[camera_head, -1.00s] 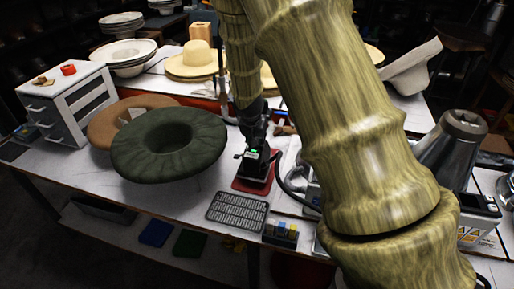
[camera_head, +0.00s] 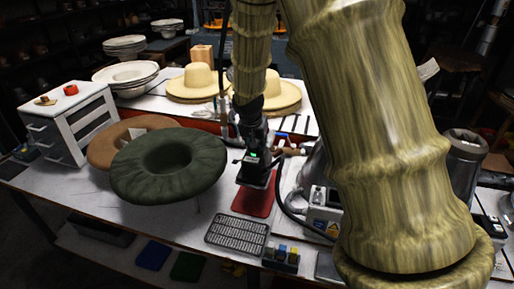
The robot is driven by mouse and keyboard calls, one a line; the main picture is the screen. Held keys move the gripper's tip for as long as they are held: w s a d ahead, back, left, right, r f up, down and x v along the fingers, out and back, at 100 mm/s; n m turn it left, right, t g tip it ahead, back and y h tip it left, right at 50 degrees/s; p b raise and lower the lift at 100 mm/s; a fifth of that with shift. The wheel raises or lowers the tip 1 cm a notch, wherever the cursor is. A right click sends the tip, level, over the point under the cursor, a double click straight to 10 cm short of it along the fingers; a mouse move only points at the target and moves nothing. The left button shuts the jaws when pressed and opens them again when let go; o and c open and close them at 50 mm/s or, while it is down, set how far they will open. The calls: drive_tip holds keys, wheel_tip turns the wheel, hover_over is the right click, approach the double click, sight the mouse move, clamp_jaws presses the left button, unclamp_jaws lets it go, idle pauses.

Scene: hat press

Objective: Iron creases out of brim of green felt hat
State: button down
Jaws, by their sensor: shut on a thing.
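My gripper (camera_head: 254,150) is to the right of the hat, shut on a dark iron (camera_head: 256,174) with a small green light. The iron appears to be just above the red mat (camera_head: 254,203), clear of the brim. My fingers are small and dark, so their exact grip is hard to see. A cord runs from the iron area to the right.
A tan hat (camera_head: 103,151) lies behind the green one, near a small drawer cabinet (camera_head: 66,133). A grey metal grate (camera_head: 237,233) and a box with coloured parts (camera_head: 283,256) sit at the front edge. Straw hats (camera_head: 200,82) stand behind. My arm hides much of the right.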

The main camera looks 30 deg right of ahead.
drive_tip(key=shift+r+p, duration=1.85)
drive_tip(key=shift+r, duration=0.95)
